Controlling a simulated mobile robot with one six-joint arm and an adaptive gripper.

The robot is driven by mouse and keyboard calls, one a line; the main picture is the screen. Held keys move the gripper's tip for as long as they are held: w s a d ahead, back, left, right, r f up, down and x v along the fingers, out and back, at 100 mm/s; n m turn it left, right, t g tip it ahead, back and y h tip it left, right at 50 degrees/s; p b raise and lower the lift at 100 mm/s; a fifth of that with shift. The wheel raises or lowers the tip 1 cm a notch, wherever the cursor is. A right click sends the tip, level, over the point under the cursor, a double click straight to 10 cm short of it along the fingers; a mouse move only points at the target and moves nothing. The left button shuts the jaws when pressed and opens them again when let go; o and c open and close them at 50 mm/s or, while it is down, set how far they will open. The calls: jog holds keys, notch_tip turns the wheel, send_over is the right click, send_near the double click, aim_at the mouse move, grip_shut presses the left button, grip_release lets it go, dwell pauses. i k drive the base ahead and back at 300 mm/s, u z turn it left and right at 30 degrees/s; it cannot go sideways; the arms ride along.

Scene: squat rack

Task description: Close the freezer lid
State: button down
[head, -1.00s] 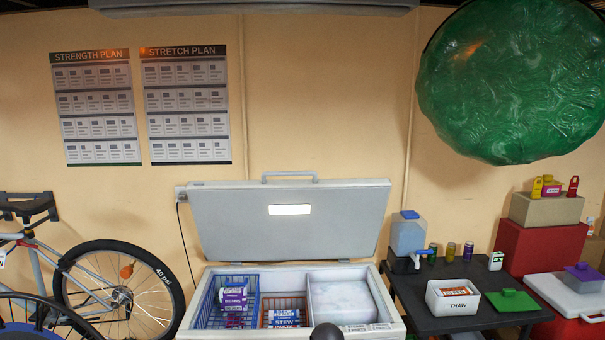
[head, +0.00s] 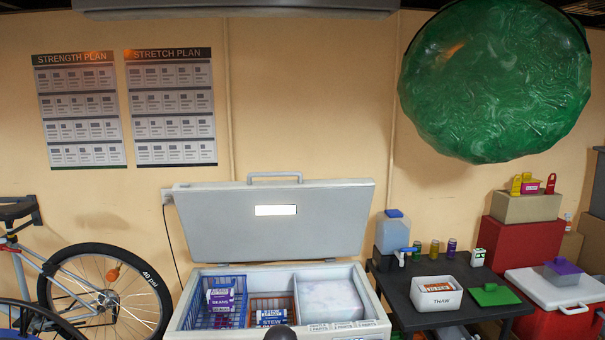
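The chest freezer (head: 372,312) stands against the wall in the lower middle of the head view. Its grey lid (head: 320,215) is raised, leaning back near upright, with a handle (head: 274,175) along its top edge and a lit strip on its inner face. Inside are a blue wire basket (head: 197,303) with purple-and-white boxes, an orange basket (head: 272,302) with a box marked STEW, and a frosty white compartment (head: 330,300). A dark rounded shape at the bottom edge, in front of the freezer, is probably part of my arm. My gripper cannot be made out.
A bicycle (head: 100,285) stands left of the freezer. A dark table (head: 395,290) on the right holds a water jug (head: 392,235), jars, a THAW tub (head: 435,293) and a green lid (head: 494,294). A red cooler (head: 560,325) stands further right.

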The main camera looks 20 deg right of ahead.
aim_at(248, 221)
jog(key=z, duration=0.05)
jog(key=i, duration=1)
